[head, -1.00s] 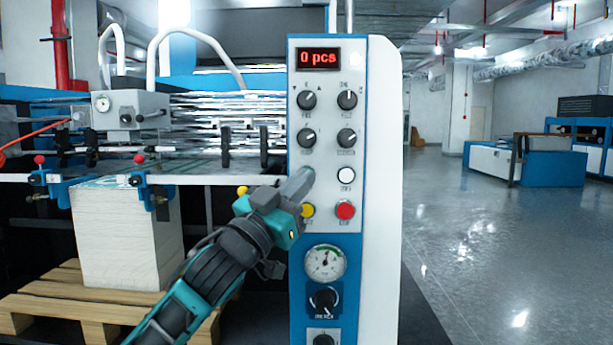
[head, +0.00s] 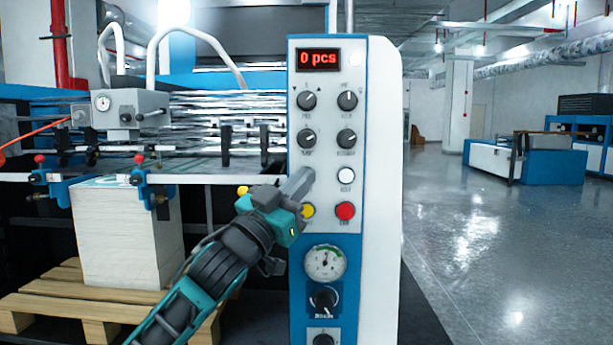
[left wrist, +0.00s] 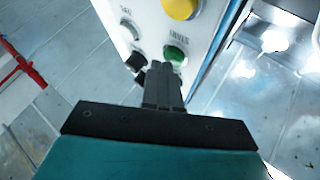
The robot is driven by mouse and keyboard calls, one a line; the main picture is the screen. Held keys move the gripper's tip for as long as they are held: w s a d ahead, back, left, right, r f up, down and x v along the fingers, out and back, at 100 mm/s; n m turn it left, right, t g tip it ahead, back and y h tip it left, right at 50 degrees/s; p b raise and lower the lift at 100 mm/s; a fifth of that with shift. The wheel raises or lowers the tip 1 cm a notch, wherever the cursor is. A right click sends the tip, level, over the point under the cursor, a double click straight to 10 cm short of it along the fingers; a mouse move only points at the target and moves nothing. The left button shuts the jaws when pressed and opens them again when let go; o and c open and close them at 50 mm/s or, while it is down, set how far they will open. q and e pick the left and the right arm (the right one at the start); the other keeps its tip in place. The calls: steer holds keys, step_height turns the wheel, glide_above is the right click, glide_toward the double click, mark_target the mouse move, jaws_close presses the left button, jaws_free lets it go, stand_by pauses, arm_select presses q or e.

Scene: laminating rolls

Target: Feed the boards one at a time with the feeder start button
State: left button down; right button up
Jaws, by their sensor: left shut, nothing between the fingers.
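The control panel (head: 328,225) of the feeder shows a red "0 pcs" display (head: 318,60). My left gripper (head: 308,176) is shut and empty, with its fingertips at the panel left of the white button (head: 346,175). In the left wrist view the shut fingers (left wrist: 166,72) point at a green button (left wrist: 175,53) and partly cover it. I cannot tell whether they touch it. The fingers hide it in the head view. A yellow button (head: 308,211) and a red button (head: 345,211) sit below. The stack of boards (head: 130,240) stands left. My right gripper is out of view.
The boards rest on a wooden pallet (head: 75,310). Black knobs (head: 347,100) are above the buttons, and a gauge (head: 325,263) is below them. The feeder's rail (head: 220,179) runs behind my left arm. Open floor (head: 480,240) lies to the right.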

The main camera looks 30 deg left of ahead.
arm_select(q)
steer(key=shift+w+a, duration=0.1)
steer(key=shift+w, duration=0.05)
stand_by(0.6)
steer(key=shift+s+d, duration=0.4)
steer(key=shift+s, duration=0.3)
